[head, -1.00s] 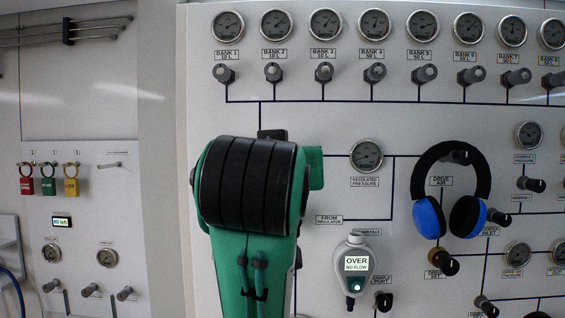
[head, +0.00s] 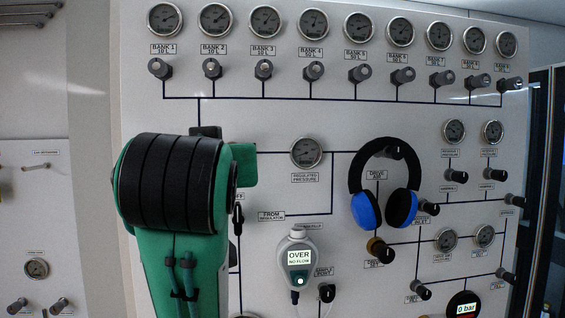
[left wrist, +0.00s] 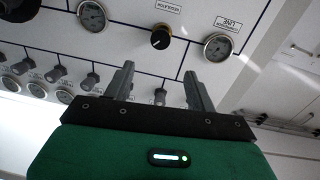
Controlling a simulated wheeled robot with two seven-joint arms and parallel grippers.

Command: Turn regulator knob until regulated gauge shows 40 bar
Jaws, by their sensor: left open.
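The regulated pressure gauge (head: 307,153) is a round dial on the white panel, right of my left arm in the head view. Its needle is too small to read. The regulator knob (left wrist: 160,38) is black with a pale brass-coloured base and shows in the left wrist view, with an upside-down REGULATOR label beside it. My left gripper (left wrist: 159,84) is open and empty, its two grey fingers pointing at the panel, apart from the knob. In the head view my green and black left arm hides the knob and fingers. My right gripper is not in view.
A row of bank gauges and knobs (head: 313,70) runs along the panel top. Blue and black headphones (head: 368,211) hang to the right. A grey meter (head: 298,262) reading OVER, NO FLOW is below the gauge. Two dials (left wrist: 91,14) (left wrist: 217,46) flank the knob.

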